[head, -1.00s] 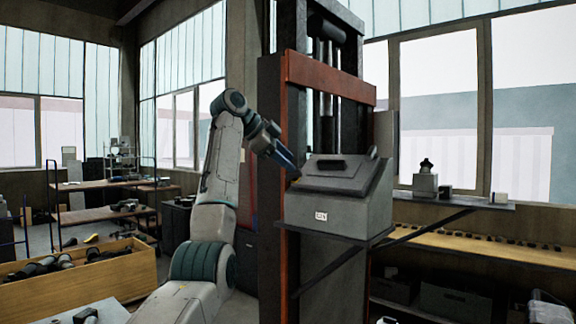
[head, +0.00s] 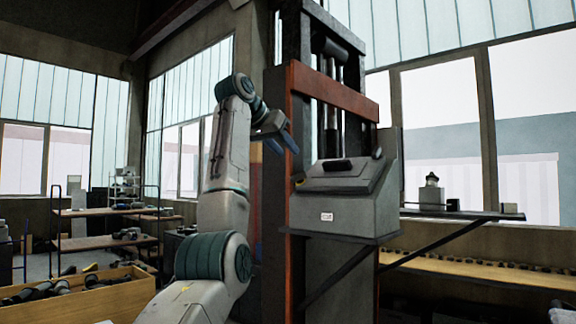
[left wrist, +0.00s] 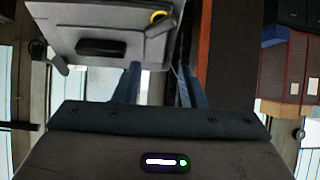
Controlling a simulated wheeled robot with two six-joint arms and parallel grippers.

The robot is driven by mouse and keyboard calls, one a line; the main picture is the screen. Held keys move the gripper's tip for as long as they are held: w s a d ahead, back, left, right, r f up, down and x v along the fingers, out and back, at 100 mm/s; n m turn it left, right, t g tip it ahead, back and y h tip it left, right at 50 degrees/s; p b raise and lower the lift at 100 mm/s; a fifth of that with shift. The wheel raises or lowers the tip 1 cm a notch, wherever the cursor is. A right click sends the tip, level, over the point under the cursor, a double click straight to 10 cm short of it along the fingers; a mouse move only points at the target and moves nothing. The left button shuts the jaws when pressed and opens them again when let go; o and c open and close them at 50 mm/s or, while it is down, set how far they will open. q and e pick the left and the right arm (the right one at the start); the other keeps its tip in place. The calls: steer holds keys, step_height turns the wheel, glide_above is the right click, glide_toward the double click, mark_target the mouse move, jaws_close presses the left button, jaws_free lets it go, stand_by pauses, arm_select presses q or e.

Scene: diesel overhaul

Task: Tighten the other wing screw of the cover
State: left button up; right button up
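The cover is the sloped lid (head: 340,178) on a grey box (head: 345,215) fixed to the press, with a dark bar handle (head: 336,164). My right gripper is out of view.
The red-brown press frame (head: 335,92) stands right behind the box and beside my left gripper. A wall shelf (head: 450,212) with small parts is at the right. A wooden crate (head: 85,306) of parts stands at the lower left.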

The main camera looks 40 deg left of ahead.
arm_select(q)
steer(key=f+n+g+y+p, duration=0.1)
steer(key=n+g+p, duration=0.1)
steer(key=n, duration=0.7)
steer(key=w+f+n+g+y+p, duration=0.1)
steer(key=n+g+p, duration=0.1)
steer(key=n, duration=0.6)
steer(key=w+f+n+g+y+p, duration=0.1)
steer(key=n+g+p, duration=0.1)
steer(key=n, duration=0.7)
steer(key=shift+w+d+f+n+y+p, duration=0.1)
steer(key=shift+d+n+y+p, duration=0.25)
steer(key=shift+p, duration=0.55)
steer(key=shift+w+a+f, duration=0.1)
steer(key=shift+w+f, duration=0.05)
steer(key=shift+w, duration=0.15)
steer(key=shift+s, duration=0.2)
